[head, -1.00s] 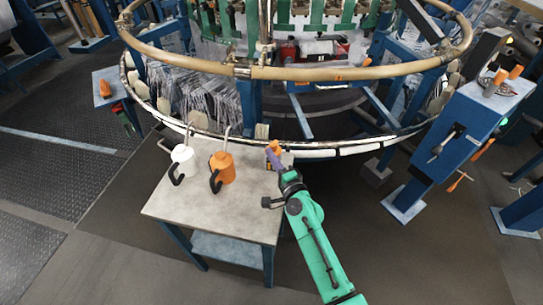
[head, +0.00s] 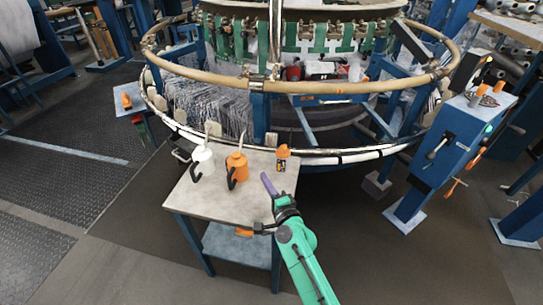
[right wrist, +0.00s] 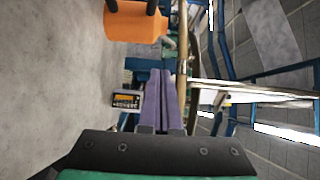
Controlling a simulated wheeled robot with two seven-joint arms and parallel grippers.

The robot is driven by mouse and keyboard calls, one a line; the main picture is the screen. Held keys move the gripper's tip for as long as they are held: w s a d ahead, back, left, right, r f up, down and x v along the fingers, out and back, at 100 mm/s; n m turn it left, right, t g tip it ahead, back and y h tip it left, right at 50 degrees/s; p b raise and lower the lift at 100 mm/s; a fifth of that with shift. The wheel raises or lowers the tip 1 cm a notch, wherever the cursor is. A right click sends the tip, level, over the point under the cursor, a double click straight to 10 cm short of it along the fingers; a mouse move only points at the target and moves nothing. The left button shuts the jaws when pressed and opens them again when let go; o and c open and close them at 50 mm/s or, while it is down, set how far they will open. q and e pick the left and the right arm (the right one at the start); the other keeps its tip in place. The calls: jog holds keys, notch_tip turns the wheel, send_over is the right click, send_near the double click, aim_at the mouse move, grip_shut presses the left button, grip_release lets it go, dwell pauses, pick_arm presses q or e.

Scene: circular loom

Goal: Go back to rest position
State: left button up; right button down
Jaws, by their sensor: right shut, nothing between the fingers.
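My right gripper (head: 267,184), with purple fingers on a green arm, is over the right side of the small grey table (head: 205,200). In the right wrist view its two purple fingers (right wrist: 159,85) lie together with nothing between them. An orange oil can (head: 237,168) with a black handle stands on the table, left of the gripper; it also shows in the right wrist view (right wrist: 133,25). A white oil can (head: 201,158) stands further left. A small orange-topped object (head: 283,153) sits at the table's far right edge, apart from the gripper. My left gripper is out of view.
The circular loom (head: 300,87) with its tan ring stands just behind the table. A blue post (head: 455,145) with orange-handled items on top is at the right. A small side table (head: 128,106) with an orange item is at the left. Floor is clear in front.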

jog(key=shift+w+d, duration=0.1)
jog(key=shift+d, duration=0.05)
jog(key=shift+s+d+f+n+g+y, duration=0.4)
jog(key=shift+s+d+f+n+g, duration=0.4)
jog(key=shift+n, duration=0.4)
jog(key=s+d+f+n+g+h, duration=0.2)
jog(key=s+d+n+g+h, duration=0.35)
jog(key=s+d, duration=0.7)
jog(key=s+d+f+n+g+h, duration=0.2)
jog(key=s+d+n+g+h, duration=0.3)
jog(key=s+d, duration=0.8)
notch_tip(320, 180, down, 21)
jog(key=s+n+g+y+p, duration=0.1)
jog(key=n+g+y+p, duration=0.1)
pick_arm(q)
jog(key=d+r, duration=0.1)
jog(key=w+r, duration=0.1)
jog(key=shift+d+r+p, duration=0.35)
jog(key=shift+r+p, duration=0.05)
pick_arm(e)
jog(key=s+d+f, duration=0.2)
jog(key=s+f, duration=0.4)
jog(key=s, duration=0.2)
jog(key=s+d+f, duration=0.2)
jog(key=s+f, duration=0.5)
jog(key=s, duration=0.2)
jog(key=shift+s+f+g+h, duration=0.2)
jog(key=shift+f+g+h, duration=0.1)
jog(key=shift+g+h, duration=0.05)
